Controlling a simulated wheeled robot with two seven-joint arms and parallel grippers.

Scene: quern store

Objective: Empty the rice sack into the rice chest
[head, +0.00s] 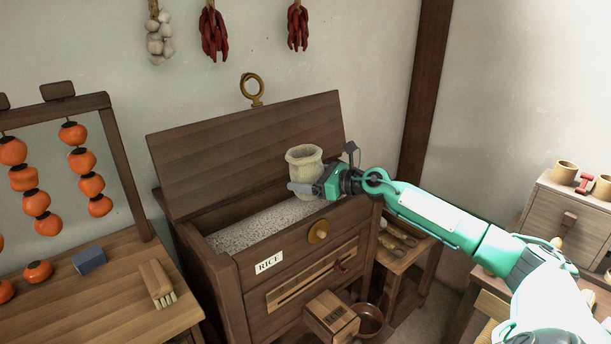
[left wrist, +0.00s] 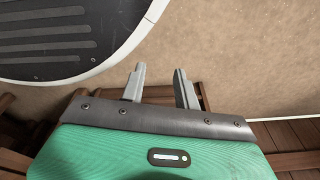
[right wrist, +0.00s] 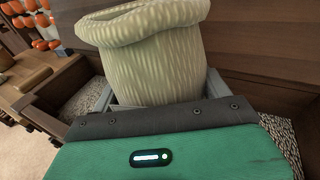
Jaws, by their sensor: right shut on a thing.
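The rice chest (head: 282,262) stands against the wall with its lid (head: 245,150) raised and a "RICE" label on its front. Pale rice grains (head: 262,226) lie inside it. My right gripper (head: 306,190) is shut on the rice sack (head: 303,160), a pale woven bag with a rolled open rim. The sack is upright over the right part of the chest opening. In the right wrist view the sack (right wrist: 150,65) fills the jaws, and its contents are hidden. My left gripper (left wrist: 160,88) is open and empty above the floor, seen only in the left wrist view.
A table at left holds a brush (head: 158,284), a blue block (head: 89,260) and a rack of hanging persimmons (head: 78,160). A wooden box (head: 331,316) and a bowl (head: 368,320) sit before the chest. A small drawer cabinet (head: 560,215) stands at right.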

